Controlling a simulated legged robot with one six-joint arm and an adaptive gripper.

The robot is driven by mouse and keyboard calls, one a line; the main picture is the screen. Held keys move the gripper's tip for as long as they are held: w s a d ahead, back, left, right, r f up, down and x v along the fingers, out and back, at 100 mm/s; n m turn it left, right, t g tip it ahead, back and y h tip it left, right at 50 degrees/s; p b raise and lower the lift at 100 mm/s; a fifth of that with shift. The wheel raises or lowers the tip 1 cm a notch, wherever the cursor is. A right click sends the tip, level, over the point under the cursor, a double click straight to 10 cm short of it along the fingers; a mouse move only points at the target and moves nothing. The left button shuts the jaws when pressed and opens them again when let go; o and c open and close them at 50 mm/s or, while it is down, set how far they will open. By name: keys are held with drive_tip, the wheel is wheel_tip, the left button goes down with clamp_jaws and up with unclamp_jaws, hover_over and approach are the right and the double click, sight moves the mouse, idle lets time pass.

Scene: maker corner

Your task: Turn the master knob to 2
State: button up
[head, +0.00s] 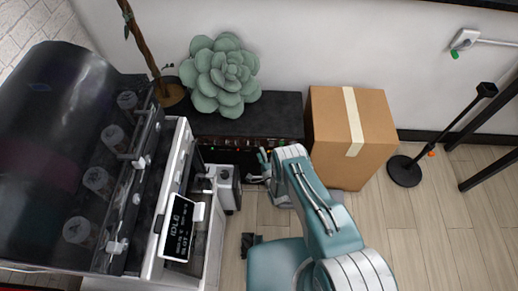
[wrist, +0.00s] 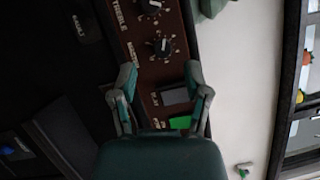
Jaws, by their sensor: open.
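In the wrist view a brown control panel (wrist: 140,70) carries black round knobs with pale pointer lines and printed scales. The upper knob (wrist: 151,6) is beside the word TREBLE. The lower knob (wrist: 162,45), apparently the master, has a label too small to read surely. My gripper (wrist: 162,78) is open and empty, its fingertips on either side of the panel just below the lower knob in the picture; I see no contact. In the head view my gripper (head: 264,168) is at the amplifier's front, and the knobs there are too small to read.
The black amplifier (head: 250,112) bears a green succulent (head: 220,75). A cardboard box (head: 352,135) stands close on its right, a white machine with a screen (head: 178,240) on its left. Floor at right is partly clear.

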drive_tip(key=v, duration=0.9)
